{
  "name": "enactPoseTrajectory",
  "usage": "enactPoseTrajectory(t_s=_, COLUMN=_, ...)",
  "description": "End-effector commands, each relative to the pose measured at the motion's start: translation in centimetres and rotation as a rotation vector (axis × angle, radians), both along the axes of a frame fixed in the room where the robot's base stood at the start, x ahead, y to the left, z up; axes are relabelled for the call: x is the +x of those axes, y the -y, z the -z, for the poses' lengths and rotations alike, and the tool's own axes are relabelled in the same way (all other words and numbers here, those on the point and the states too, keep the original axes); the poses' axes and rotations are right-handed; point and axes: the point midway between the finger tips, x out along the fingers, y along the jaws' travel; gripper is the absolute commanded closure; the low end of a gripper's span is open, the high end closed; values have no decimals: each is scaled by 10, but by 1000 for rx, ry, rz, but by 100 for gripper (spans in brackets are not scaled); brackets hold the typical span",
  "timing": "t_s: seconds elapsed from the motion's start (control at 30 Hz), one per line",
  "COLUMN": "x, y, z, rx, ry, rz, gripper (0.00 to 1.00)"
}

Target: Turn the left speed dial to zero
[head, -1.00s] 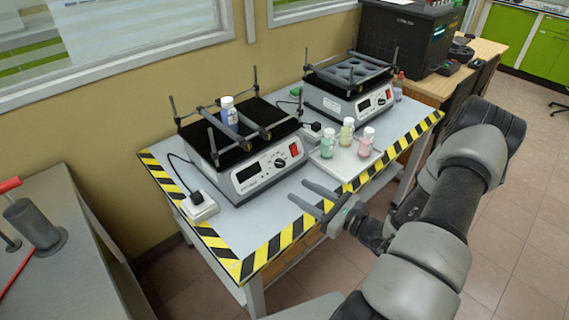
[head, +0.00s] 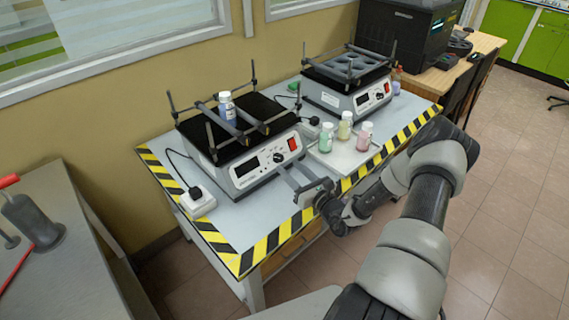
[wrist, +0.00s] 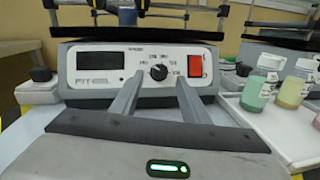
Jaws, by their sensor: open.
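The left shaker (head: 258,160) stands on the table with a black platform on top. Its front panel holds a dark display (wrist: 98,60), a black speed dial (wrist: 158,72) and a red switch (wrist: 195,66). In the head view the dial (head: 278,158) sits between the display and the red switch. My gripper (head: 288,171) is open and empty, with its fingers reaching toward the panel. In the wrist view the gripper's fingers (wrist: 155,85) stand on either side of and below the dial, apart from it. Whether the fingertips touch the panel cannot be told.
A second shaker (head: 350,95) stands at the back right. A tray (head: 338,160) with capped bottles lies close right of the left shaker. A blue-labelled bottle (head: 227,108) stands on the left shaker's platform. A power socket block (head: 198,203) lies at left.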

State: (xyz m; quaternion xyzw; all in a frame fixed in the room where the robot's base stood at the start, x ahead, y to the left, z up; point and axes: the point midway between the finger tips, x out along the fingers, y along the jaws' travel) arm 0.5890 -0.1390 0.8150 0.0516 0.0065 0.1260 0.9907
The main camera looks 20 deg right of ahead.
Motion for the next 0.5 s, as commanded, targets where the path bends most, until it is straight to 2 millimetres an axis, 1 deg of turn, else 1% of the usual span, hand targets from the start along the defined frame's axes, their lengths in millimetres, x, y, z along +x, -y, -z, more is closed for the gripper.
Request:
enactPoseTrajectory(t_s=0.03, x=9, y=-3, z=0, rx=-1, ry=2, rz=-3, gripper=58)
enactPoseTrajectory(t_s=0.1, x=20, y=-6, z=0, rx=0, ry=1, rz=-1, gripper=58)
enactPoseTrajectory(t_s=0.2, x=31, y=-8, z=0, rx=0, ry=1, rz=-1, gripper=58)
enactPoseTrajectory(t_s=0.33, x=38, y=-11, z=1, rx=1, ry=-1, rz=-1, gripper=58)
enactPoseTrajectory(t_s=0.5, x=40, y=-11, z=0, rx=1, ry=-1, rz=0, gripper=58)
